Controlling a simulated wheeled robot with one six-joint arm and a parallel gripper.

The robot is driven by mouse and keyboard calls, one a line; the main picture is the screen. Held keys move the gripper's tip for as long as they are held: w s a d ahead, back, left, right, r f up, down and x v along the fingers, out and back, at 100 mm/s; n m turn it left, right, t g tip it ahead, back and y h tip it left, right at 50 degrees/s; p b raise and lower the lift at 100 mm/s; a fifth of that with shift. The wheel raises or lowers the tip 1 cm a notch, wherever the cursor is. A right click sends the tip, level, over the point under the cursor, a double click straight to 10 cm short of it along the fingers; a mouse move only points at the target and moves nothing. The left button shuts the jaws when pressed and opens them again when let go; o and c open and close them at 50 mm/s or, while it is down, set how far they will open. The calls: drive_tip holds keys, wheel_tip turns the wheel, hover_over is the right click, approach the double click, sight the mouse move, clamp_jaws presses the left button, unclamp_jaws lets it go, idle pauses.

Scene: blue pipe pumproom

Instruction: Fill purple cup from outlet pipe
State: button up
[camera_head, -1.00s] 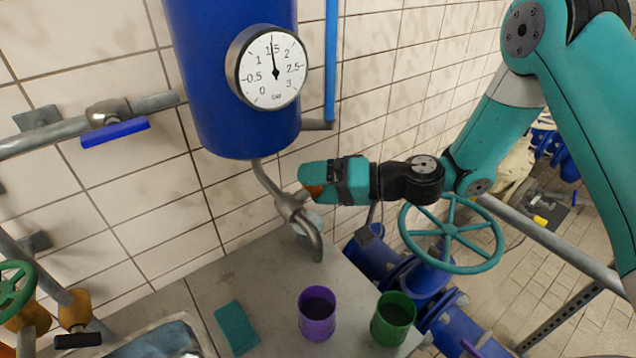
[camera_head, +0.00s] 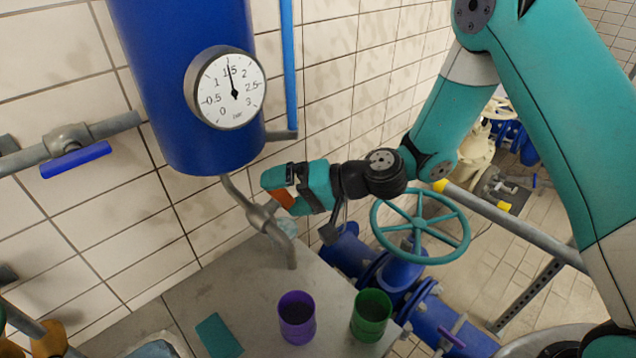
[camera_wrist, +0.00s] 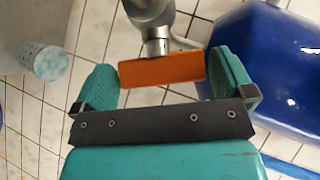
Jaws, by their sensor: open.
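The purple cup (camera_head: 296,317) stands upright on the grey table, in front of and a little below the mouth of the curved outlet pipe (camera_head: 291,250). The pipe comes down from the blue tank (camera_head: 185,110). My gripper (camera_head: 280,188) is at the pipe's valve, with the orange valve handle (camera_head: 284,198) partly hidden by it. In the wrist view my gripper (camera_wrist: 164,76) is open, its teal fingers on either side of the orange handle (camera_wrist: 162,69). Small gaps seem to show between handle and fingers; contact is unclear.
A green cup (camera_head: 371,316) stands right of the purple one. A teal pad (camera_head: 217,336) lies to the left. A pale patterned glass (camera_head: 285,230) is behind the spout. A teal handwheel (camera_head: 421,228) and blue pipes are to the right.

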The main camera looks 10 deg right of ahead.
drive_tip(key=shift+d, duration=0.15)
drive_tip(key=shift+d+b, duration=0.3)
drive_tip(key=b+v, duration=0.6)
drive_tip(key=v, duration=1)
drive_tip(key=shift+s+d+r, duration=0.2)
drive_tip(key=shift+d+r, duration=0.05)
drive_tip(key=s+a+f+n+g+h+b, duration=0.1)
drive_tip(key=s+f+n+h+b, duration=0.1)
drive_tip(key=s, duration=0.7)
drive_tip(key=s+a+f+n+g+h+b, duration=0.2)
drive_tip(key=s+n+h+b, duration=0.2)
drive_tip(key=s+h, duration=0.3)
drive_tip(key=shift+s+g, duration=0.3)
drive_tip(key=shift+s, duration=0.75)
drive_tip(key=shift+a, duration=0.1)
